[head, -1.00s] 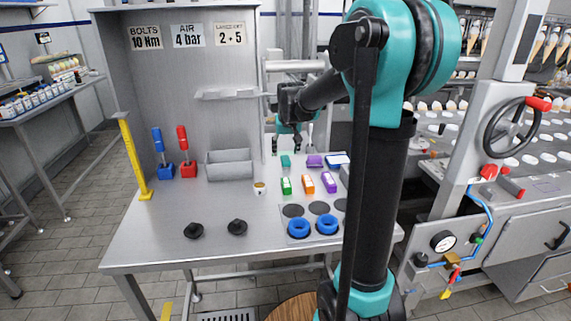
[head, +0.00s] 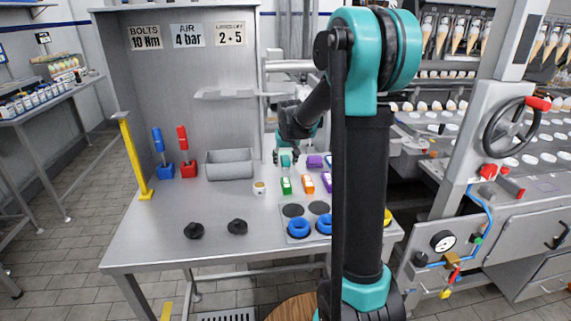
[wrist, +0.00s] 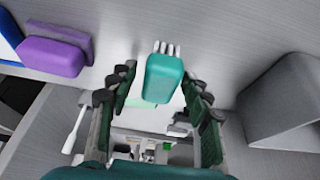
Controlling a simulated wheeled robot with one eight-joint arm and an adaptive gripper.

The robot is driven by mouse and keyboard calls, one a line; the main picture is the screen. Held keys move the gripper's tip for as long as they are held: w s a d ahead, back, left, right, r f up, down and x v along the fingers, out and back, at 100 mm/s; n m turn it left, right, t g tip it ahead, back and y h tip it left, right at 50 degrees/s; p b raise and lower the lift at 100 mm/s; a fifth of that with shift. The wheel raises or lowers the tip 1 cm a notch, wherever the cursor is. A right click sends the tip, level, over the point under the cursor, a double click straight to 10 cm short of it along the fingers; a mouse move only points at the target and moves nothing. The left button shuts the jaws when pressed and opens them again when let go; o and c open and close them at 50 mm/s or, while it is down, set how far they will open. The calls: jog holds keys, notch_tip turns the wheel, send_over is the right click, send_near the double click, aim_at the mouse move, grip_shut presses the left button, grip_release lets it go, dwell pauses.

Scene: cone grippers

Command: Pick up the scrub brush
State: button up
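A teal block with white bristle-like tips at one end, which looks like the scrub brush (wrist: 165,80), lies between the fingers of my gripper (wrist: 160,88) in the wrist view. My gripper is open and holds nothing. In the head view my gripper (head: 286,158) is low over the back of the table, at the teal brush (head: 286,162), which it partly hides.
A purple block (wrist: 52,55) lies left of the brush in the wrist view, and a grey bin (wrist: 285,100) stands to the right. In the head view, green (head: 286,186), orange (head: 308,184) and purple (head: 327,180) items lie in front on the table (head: 160,238).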

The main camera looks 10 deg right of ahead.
aim_at(286, 158)
grip_shut()
jog(key=shift+r, duration=0.15)
notch_tip(286, 158, up, 20)
dwell(0.5)
jog(key=shift+c, duration=1.9)
grip_release()
jog(key=c, duration=0.5)
jog(key=shift+o, duration=0.2)
jog(key=shift+s, duration=0.15)
